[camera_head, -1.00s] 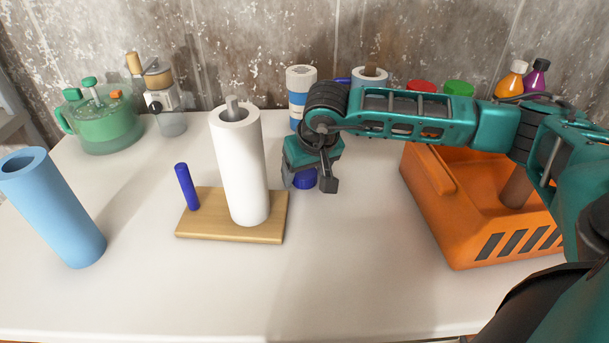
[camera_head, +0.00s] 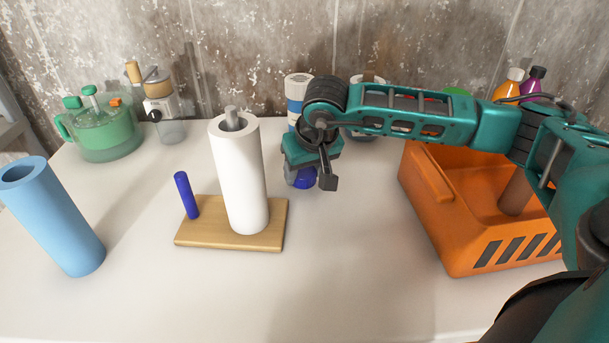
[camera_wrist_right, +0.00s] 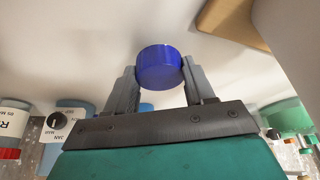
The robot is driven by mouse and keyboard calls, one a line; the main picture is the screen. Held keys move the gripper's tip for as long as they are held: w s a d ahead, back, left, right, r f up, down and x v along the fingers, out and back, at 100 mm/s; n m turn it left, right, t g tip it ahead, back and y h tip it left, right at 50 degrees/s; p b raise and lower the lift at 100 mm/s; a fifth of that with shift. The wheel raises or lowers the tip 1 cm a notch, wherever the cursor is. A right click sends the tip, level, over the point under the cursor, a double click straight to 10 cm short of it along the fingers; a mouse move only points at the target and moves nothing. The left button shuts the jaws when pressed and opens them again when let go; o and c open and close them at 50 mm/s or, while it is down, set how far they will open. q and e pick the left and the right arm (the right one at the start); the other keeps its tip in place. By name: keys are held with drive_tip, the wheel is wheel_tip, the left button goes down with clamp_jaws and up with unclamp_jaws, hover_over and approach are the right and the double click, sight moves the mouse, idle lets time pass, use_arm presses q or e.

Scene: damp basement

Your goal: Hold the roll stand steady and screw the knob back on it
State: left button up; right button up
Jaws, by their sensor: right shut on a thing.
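The roll stand has a wooden base (camera_head: 210,234), a short blue post and a grey rod tip (camera_head: 232,113) above a white roll (camera_head: 240,178). It stands upright on the table, with no gripper on it. The rod tip is bare. A corner of the base shows at the top of the right wrist view (camera_wrist_right: 238,22). My right gripper (camera_head: 301,172) is to the right of the roll, apart from it. It is shut on the blue knob (camera_wrist_right: 159,66), which sits between its fingertips; the knob partly shows in the head view (camera_head: 305,182). My left gripper is out of view.
A blue roll (camera_head: 55,218) stands at the left. A green pot (camera_head: 105,135) and a grinder (camera_head: 160,98) are at the back left. An orange crate (camera_head: 435,218) is at the right. Jars and bottles line the wall. The front of the table is clear.

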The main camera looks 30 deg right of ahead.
sight(305, 173)
use_arm(q)
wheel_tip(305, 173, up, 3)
drive_tip(key=p, duration=0.3)
use_arm(e)
wheel_tip(305, 173, up, 18)
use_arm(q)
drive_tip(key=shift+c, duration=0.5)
use_arm(e)
drive_tip(key=shift+f, duration=0.15)
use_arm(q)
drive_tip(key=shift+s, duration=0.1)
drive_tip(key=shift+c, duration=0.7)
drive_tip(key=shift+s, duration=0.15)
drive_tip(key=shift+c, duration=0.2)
use_arm(e)
drive_tip(key=shift+s, duration=0.1)
